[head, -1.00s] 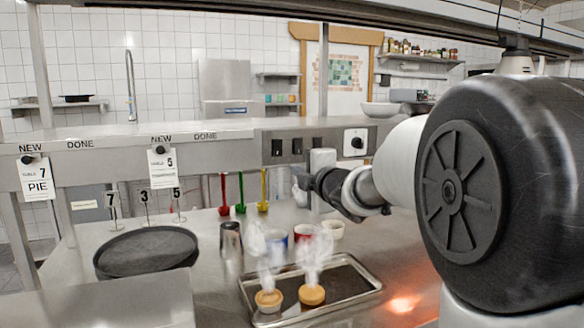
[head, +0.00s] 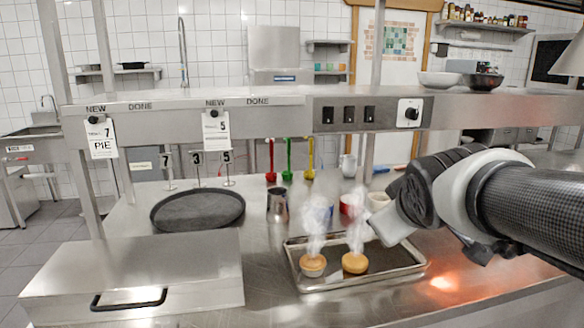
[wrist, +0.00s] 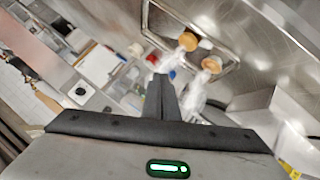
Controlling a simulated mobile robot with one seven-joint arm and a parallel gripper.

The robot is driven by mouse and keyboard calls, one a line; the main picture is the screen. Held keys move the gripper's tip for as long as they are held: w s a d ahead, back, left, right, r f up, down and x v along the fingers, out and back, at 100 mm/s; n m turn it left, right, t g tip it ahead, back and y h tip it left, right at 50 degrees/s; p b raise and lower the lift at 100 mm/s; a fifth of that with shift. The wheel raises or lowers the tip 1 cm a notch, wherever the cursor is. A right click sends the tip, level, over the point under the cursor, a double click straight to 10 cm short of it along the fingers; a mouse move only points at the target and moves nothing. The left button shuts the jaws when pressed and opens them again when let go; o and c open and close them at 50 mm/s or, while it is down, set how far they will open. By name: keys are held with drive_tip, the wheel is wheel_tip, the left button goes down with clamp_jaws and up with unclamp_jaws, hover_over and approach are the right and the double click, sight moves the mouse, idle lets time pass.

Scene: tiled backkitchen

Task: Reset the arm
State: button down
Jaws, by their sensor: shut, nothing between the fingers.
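My arm reaches in from the right of the head view, and its grey hand is above the right end of a metal tray (head: 412,268). In the wrist view my gripper (wrist: 162,80) is shut, with its dark fingers together and nothing between them. The fingers point toward the counter, and the tray (wrist: 150,22) shows beyond them. Two steaming pies, a left one (head: 313,265) and a right one (head: 355,263), sit in the tray apart from the gripper.
Behind the tray stand a metal cup (head: 277,206), a red cup (head: 350,204) and a pale cup (head: 378,200). A round black tray (head: 198,209) lies to the left. A lidded steel box (head: 200,265) is at front left. An overhead shelf (head: 270,112) crosses the counter.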

drive_tip(key=s+a+f+m+g+y, duration=0.1)
drive_tip(key=s+a+f+m+g, duration=0.2)
drive_tip(key=s, duration=0.5)
drive_tip(key=s+a+f+m+g+y, duration=0.1)
drive_tip(key=s+a+f+m+g, duration=0.15)
drive_tip(key=s+f, duration=0.5)
wheel_tip(320, 180, up, 20)
drive_tip(key=s+p, duration=0.1)
drive_tip(key=p, duration=1.6)
drive_tip(key=shift+s+d+f+p, duration=0.15)
drive_tip(key=shift+s+f+p, duration=0.1)
drive_tip(key=shift+p, duration=0.1)
drive_tip(key=shift+t, duration=0.25)
